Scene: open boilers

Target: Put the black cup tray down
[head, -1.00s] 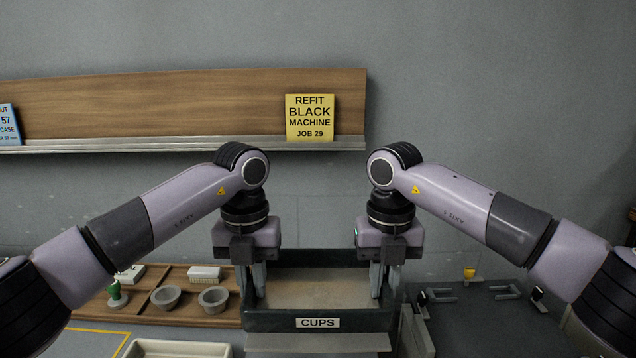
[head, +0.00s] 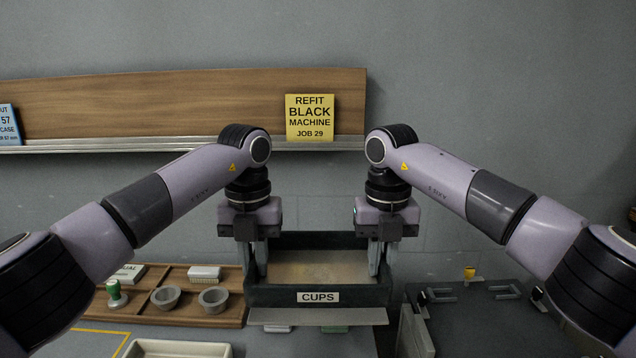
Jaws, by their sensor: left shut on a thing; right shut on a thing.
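The black cup tray (head: 350,295) is in the middle of the head view, with a white "CUPS" label on its front wall. It looks level, and its brown inner floor shows no cups. My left gripper (head: 257,272) is shut on the tray's left side. My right gripper (head: 379,268) is shut on its right side. A pale strip shows just under the tray's front. I cannot tell whether the tray's underside touches anything.
A wooden tray (head: 233,313) with two grey bowls and a green-knobbed stamp (head: 116,294) lies to the left. A cream tray (head: 180,348) is at the front left. A dark surface with grey brackets (head: 440,296) lies right. A shelf (head: 180,146) crosses the wall behind.

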